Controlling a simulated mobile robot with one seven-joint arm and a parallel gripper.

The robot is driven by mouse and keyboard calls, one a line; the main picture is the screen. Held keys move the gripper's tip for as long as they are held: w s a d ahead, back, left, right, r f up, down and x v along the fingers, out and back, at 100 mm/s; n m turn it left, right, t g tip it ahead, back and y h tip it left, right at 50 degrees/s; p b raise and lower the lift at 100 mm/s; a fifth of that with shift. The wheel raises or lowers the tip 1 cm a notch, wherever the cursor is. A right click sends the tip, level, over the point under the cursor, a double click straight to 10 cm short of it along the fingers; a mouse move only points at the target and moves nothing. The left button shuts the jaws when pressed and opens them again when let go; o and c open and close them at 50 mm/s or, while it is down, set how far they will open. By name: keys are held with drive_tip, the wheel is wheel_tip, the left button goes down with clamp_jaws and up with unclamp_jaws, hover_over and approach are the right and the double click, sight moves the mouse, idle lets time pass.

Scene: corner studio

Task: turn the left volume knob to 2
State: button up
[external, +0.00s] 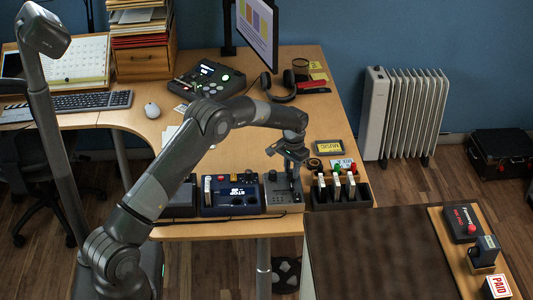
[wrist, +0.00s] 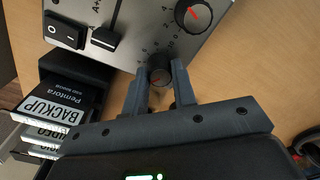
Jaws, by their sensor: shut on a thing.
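The grey control panel (external: 283,196) stands near the front edge of the desk, under my gripper (external: 292,190). In the wrist view the same panel (wrist: 150,25) shows a dark knob (wrist: 159,68) between the two fingers of my gripper (wrist: 159,84), which is shut on it. Printed figures show around this knob, but I cannot read where its pointer stands. A second dark knob (wrist: 194,13) with a red pointer lies farther up and right in the wrist view, free of the fingers.
The panel also has a rocker switch (wrist: 65,31) and a slider (wrist: 106,38). Bare desk (external: 238,142) lies behind.

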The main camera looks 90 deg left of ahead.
drive_tip(key=shift+m, duration=0.3)
drive_tip(key=o, duration=1)
wheel_tip(320, 180, up, 11)
drive_tip(key=shift+d+f, duration=0.1)
idle(0.4)
